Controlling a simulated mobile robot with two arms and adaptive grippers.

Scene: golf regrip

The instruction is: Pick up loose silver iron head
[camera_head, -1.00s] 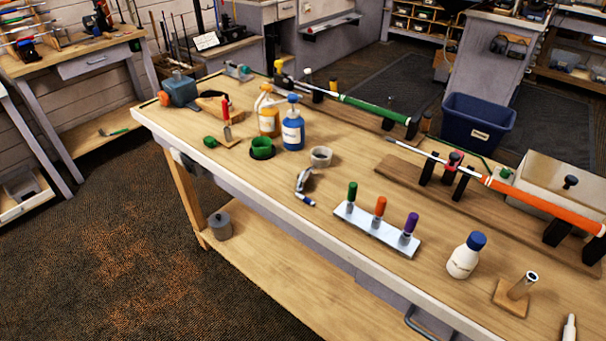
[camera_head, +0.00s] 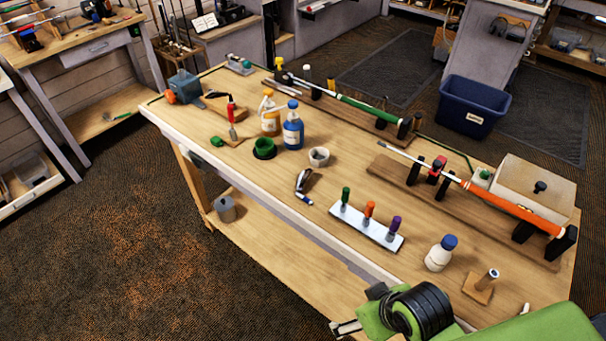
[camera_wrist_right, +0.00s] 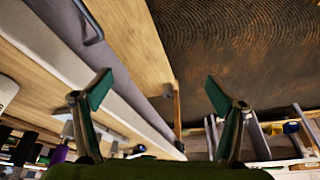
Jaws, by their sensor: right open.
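In the head view my green right arm comes in at the bottom, well below and right of the iron head. In the right wrist view my right gripper (camera_wrist_right: 158,88) has its two fingers wide apart with nothing between them. I cannot pick out the iron head in that view. My left gripper is out of view.
A white bottle with a blue cap (camera_head: 441,252) stands to the right. The bench strip in front of the iron head is clear.

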